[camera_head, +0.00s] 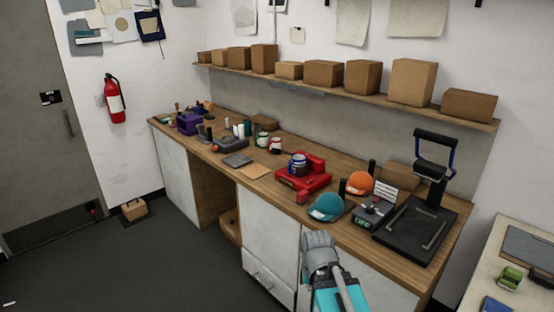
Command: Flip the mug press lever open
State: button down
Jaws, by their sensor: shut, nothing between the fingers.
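The mug press (317,182) is a red machine near the middle of the wooden counter. A dark mug with a light band (297,165) sits in it. A small red part (302,197) sticks out at the press's front; I cannot tell whether it is the lever, nor the lever's position. My gripper (317,238), grey on a teal arm, is in front of the counter at the lower middle. It is shut and empty, apart from the press, nearer the camera and a little to its right.
A teal cap (326,207) and an orange cap (360,183) stand right of the press. A black heat press (415,232) with a raised handle fills the counter's right end. Mugs (275,146) stand to the left. Boxes (323,73) line the shelf. The dark floor (150,260) is mostly clear.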

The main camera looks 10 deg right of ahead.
aim_at(276, 151)
jog(key=z, duration=0.05)
jog(key=i, duration=0.95)
jog(key=u, duration=0.1)
